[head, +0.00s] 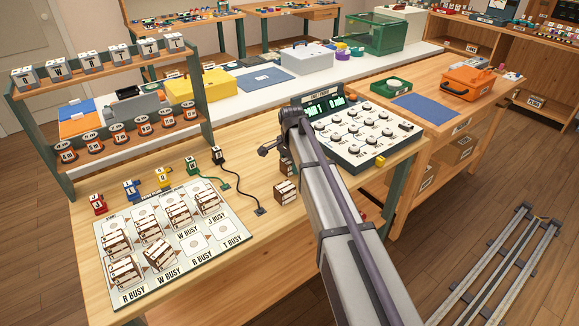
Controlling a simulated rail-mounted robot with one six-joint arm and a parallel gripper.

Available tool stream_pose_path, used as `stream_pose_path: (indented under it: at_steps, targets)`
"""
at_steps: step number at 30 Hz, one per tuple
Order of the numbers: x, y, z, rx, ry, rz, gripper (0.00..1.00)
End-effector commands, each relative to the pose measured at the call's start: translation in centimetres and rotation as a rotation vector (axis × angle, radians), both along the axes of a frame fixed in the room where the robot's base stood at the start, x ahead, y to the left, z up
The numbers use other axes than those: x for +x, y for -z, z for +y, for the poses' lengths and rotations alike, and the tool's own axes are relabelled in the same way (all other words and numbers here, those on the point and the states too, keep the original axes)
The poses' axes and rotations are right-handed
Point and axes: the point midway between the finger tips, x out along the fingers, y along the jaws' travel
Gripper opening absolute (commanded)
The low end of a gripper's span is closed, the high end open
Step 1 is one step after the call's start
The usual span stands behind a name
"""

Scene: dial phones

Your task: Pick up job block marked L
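Several brown-and-white job blocks (178,212) stand on the printed board (222,262) at the left front of the wooden table. One job block (285,192) stands off the board, right of it, and another job block (286,168) stands just behind that one, partly covered by my arm. The block letters are too small to read, so I cannot tell which is marked L. My gripper (266,150) is above the table, behind and left of the two loose blocks and apart from them. It is small and seen from the side; its finger opening is not clear.
Coloured lettered pegs (163,178) stand along the board's back edge. A two-tier rack (60,165) with lettered cubes and round tokens is at left. A panel with dials (350,137) sits right of my arm.

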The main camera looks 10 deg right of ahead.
Motion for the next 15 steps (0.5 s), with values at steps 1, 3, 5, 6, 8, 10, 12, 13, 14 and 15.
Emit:
stream_pose_path:
  at_steps: [1,3,5,6,8,10,12,13,14,15]
  targets:
    - [0.00,0.00,0.00,0.000,0.000,0.000,0.48]
    - [0.00,0.00,0.00,0.000,0.000,0.000,0.41]
    - [0.00,0.01,0.00,0.000,0.000,0.000,0.35]
    - [0.00,0.01,0.00,0.000,0.000,0.000,0.32]
    - [0.00,0.01,0.00,0.000,0.000,0.000,0.26]
    - [0.00,0.01,0.00,0.000,0.000,0.000,0.22]
    - [0.00,0.01,0.00,0.000,0.000,0.000,0.22]
    - [0.00,0.01,0.00,0.000,0.000,0.000,0.22]
    - [0.00,0.01,0.00,0.000,0.000,0.000,0.22]
    - [0.00,-0.06,0.00,0.000,0.000,0.000,0.22]
